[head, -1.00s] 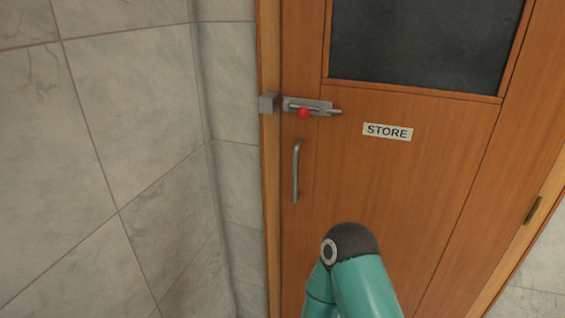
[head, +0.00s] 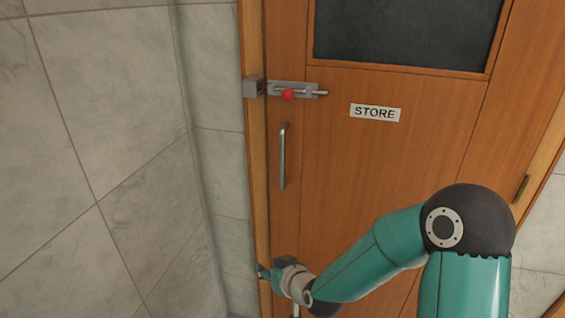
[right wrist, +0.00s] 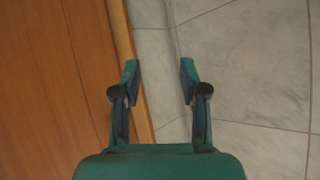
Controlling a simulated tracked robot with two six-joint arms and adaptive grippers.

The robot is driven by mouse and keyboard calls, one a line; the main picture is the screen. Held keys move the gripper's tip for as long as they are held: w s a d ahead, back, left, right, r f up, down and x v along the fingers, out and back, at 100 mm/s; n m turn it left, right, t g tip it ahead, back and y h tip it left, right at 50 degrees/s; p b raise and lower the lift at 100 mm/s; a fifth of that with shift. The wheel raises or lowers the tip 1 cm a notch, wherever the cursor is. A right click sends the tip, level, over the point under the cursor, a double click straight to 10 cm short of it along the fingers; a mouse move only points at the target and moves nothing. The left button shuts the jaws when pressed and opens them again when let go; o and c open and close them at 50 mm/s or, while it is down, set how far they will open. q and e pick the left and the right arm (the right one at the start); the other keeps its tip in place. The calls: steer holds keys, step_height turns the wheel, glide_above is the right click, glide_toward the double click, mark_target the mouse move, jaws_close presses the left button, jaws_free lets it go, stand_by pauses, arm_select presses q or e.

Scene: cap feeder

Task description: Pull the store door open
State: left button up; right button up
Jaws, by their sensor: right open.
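The wooden store door (head: 400,160) stands shut in its frame in the head view, with a STORE sign (head: 375,113). A vertical metal bar handle (head: 283,157) is on its left side. Above the handle is a metal bolt (head: 312,92) with a red knob (head: 288,95), beside a grey block (head: 253,87) on the frame. I cannot tell whether the rod enters the block. My right gripper (head: 262,272) is below the handle, near the door's left edge, apart from the handle. In the right wrist view the gripper (right wrist: 160,76) is open and empty. My left gripper is not in view.
A grey tiled wall (head: 90,130) runs close along the left of the door frame (head: 254,180). A hinge (head: 521,188) shows on the door's right edge. The door has a dark window (head: 405,30) at the top. The area in front of the handle is clear.

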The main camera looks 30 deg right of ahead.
steer(key=w+d+r+t+h, duration=0.15)
steer(key=d+r, duration=0.25)
steer(key=r, duration=0.4)
steer(key=t+h+b, duration=0.1)
steer(key=t+h, duration=0.2)
steer(key=t, duration=0.1)
glide_toward(283, 156)
steer(key=shift+m, duration=0.4)
steer(key=p+x, duration=0.4)
steer(key=x, duration=0.5)
steer(key=shift+w+d, duration=0.15)
steer(key=shift+w, duration=0.25)
steer(key=shift+w+d+f, duration=0.1)
steer(key=shift+w+d, duration=0.1)
steer(key=shift+w, duration=0.3)
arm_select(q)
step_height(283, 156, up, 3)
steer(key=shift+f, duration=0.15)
arm_select(e)
jaws_close()
steer(key=shift+a, duration=0.1)
